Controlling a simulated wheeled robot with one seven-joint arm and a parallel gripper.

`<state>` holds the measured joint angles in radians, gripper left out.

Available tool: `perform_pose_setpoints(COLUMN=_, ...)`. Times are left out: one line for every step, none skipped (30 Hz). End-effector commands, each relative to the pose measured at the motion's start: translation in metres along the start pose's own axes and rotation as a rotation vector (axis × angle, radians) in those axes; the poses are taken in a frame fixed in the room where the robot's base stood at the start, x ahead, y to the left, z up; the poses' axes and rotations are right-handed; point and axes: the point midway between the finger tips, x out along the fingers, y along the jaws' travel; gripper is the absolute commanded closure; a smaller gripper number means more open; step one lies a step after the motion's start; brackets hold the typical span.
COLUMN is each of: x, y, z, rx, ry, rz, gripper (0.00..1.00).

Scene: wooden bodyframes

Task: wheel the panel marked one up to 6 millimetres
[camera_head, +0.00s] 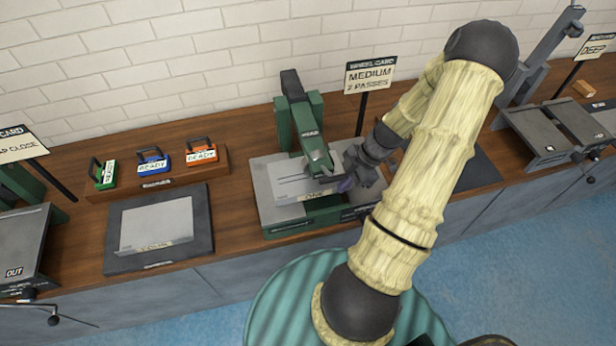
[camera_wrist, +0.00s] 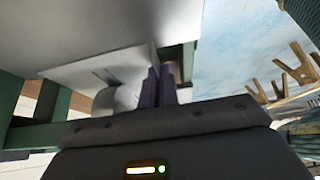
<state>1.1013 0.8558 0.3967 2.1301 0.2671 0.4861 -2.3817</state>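The pale metal panel (camera_head: 290,183) lies nearly flat in the green wheeling machine (camera_head: 288,110), under its upper arm. A small label on its front edge seems to read ONE. Several thin dark lines cross its face. My gripper (camera_head: 347,184) is at the panel's right edge. In the wrist view the panel (camera_wrist: 100,55) reaches the purple fingers of my gripper (camera_wrist: 159,88), which are close together at its edge and appear shut on it. The exact grip is partly hidden. A card (camera_head: 370,75) behind the machine reads WHEEL CARD, MEDIUM, 2 PASSES.
Another panel (camera_head: 157,226) lies on a dark mat (camera_head: 118,262) to the left. A wooden rack (camera_head: 157,186) holds green, blue and orange handled blocks marked READY. A grey plate marked OUT (camera_head: 22,245) is far left. Grey equipment (camera_head: 535,135) and a DEEP card (camera_head: 595,46) stand right.

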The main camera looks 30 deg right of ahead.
Motion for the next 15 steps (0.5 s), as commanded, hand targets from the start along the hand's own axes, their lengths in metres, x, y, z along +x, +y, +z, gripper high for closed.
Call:
perform_pose_setpoints(x=-0.001, y=0.0, z=0.001, rx=0.001, ry=0.0, rz=0.001, gripper=1.0)
perform_pose_setpoints(x=-0.001, y=0.0, z=0.002, rx=0.001, ry=0.0, rz=0.001, gripper=1.0)
perform_pose_setpoints(x=-0.002, y=0.0, z=0.003, rx=0.001, ry=0.0, rz=0.001, gripper=1.0)
perform_pose_setpoints(x=-0.003, y=0.0, z=0.004, rx=0.001, ry=-0.001, rz=0.001, gripper=1.0)
perform_pose_setpoints(x=-0.003, y=0.0, z=0.005, rx=0.0, ry=-0.001, rz=0.002, gripper=1.0)
perform_pose_setpoints(x=-0.004, y=0.001, z=0.007, rx=0.0, ry=-0.001, rz=0.002, gripper=1.0)
perform_pose_setpoints(x=-0.005, y=0.001, z=0.008, rx=0.0, ry=-0.001, rz=0.002, gripper=1.0)
perform_pose_setpoints(x=-0.005, y=0.001, z=0.009, rx=0.0, ry=-0.001, rz=0.002, gripper=1.0)
perform_pose_setpoints(x=-0.006, y=0.001, z=0.01, rx=0.001, ry=-0.001, rz=0.002, gripper=1.0)
perform_pose_setpoints(x=-0.006, y=0.001, z=0.011, rx=0.001, ry=0.0, rz=0.002, gripper=1.0)
perform_pose_setpoints(x=-0.007, y=0.0, z=0.012, rx=0.001, ry=0.0, rz=0.001, gripper=1.0)
perform_pose_setpoints(x=-0.008, y=0.0, z=0.014, rx=0.001, ry=0.0, rz=0.001, gripper=1.0)
perform_pose_setpoints(x=-0.008, y=0.0, z=0.015, rx=0.002, ry=0.0, rz=0.001, gripper=1.0)
perform_pose_setpoints(x=-0.009, y=0.0, z=0.016, rx=0.002, ry=0.0, rz=0.001, gripper=1.0)
perform_pose_setpoints(x=-0.01, y=0.0, z=0.018, rx=0.001, ry=0.0, rz=0.001, gripper=1.0)
